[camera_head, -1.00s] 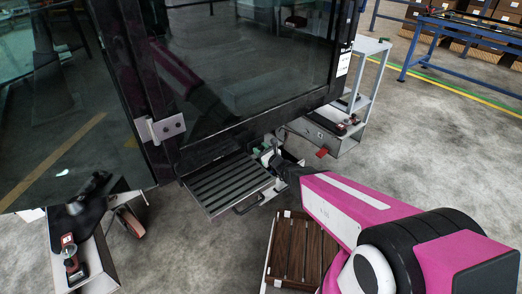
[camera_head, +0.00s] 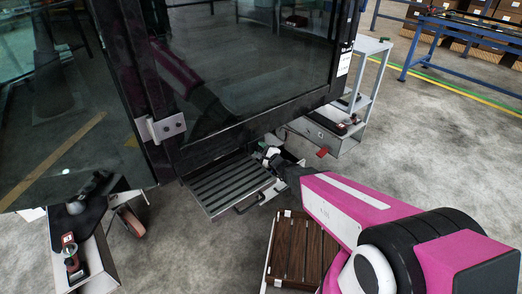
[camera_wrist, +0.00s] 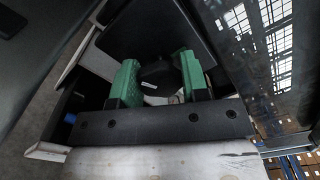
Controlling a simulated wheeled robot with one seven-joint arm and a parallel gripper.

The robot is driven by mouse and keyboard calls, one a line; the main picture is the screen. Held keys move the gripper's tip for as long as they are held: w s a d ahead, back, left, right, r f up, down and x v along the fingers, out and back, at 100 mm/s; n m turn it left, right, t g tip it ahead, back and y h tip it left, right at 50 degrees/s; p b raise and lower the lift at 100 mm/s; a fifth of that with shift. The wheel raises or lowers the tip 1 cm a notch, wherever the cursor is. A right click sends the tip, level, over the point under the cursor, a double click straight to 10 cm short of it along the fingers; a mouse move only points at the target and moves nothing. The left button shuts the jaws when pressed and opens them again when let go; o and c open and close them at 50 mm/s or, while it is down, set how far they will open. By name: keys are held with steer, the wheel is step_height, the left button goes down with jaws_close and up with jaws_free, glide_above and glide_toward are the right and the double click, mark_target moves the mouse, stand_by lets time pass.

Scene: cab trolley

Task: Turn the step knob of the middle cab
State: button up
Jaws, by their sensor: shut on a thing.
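The step knob (camera_wrist: 160,74), a dark round knob, sits between the two green fingers of my gripper (camera_wrist: 158,78) in the wrist view. The fingers are shut on it, one at each side. In the head view my gripper (camera_head: 272,155) reaches to the right end of the ribbed step (camera_head: 222,181), below the glass door of the middle cab (camera_head: 245,65). The knob is hidden there by my gripper and arm.
A dark slatted wooden platform (camera_head: 297,251) lies below my arm. A grey shelf unit (camera_head: 368,75) stands right of the cab, with a small red part (camera_head: 322,152) near its base. Open concrete floor lies to the right.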

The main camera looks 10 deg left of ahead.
steer(key=shift+f+n, duration=0.1)
steer(key=shift+n, duration=1.4)
steer(key=o, duration=0.9)
steer(key=v, duration=1.1)
steer(key=shift+a, duration=0.1)
